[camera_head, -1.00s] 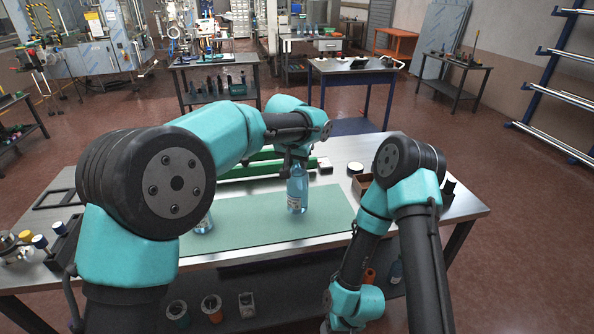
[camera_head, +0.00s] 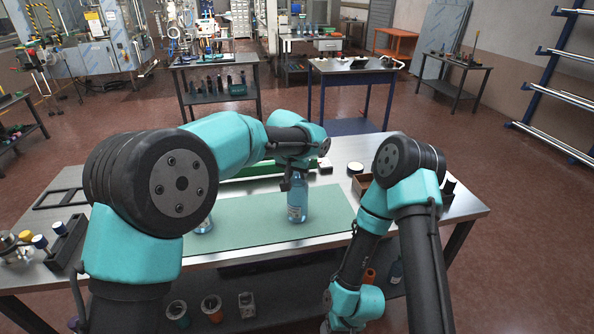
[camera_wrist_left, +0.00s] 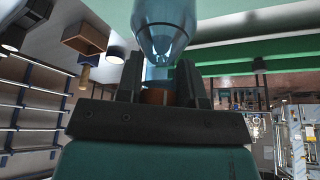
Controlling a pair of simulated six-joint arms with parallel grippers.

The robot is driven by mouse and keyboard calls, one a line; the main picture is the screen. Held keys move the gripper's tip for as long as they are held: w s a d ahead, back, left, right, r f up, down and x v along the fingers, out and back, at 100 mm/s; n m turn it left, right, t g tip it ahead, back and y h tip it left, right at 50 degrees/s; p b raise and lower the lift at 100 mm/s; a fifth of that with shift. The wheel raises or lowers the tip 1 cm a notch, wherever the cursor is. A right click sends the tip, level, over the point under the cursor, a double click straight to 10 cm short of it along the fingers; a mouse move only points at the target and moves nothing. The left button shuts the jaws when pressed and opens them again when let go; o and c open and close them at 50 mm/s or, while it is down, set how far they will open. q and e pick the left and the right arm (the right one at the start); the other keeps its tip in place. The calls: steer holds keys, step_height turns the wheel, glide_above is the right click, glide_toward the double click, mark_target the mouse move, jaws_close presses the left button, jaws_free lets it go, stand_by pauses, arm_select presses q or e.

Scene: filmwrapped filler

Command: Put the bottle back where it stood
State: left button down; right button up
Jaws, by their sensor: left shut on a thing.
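A clear blue bottle (camera_head: 297,203) with a pale label is upright over the right part of the green mat (camera_head: 250,222). I cannot tell whether its base touches the mat. My left gripper (camera_head: 292,181) is above it, shut on its neck. In the left wrist view the bottle (camera_wrist_left: 165,22) shows between the fingers (camera_wrist_left: 157,85). A second blue bottle (camera_head: 205,224) stands on the mat to the left, mostly hidden behind my left arm. My right arm hangs at the right front; its gripper is not in view.
Behind the mat lies a green bar (camera_head: 245,170). A brown box (camera_head: 362,184) and a round white-topped thing (camera_head: 355,168) are to the right. A dark holder (camera_head: 66,240) stands on the table's left. The mat around the held bottle is clear.

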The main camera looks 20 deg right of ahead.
arm_select(q)
steer(key=c, duration=0.8)
jaws_free()
steer(key=shift+o, duration=0.2)
steer(key=v, duration=1.2)
steer(key=shift+r, duration=0.15)
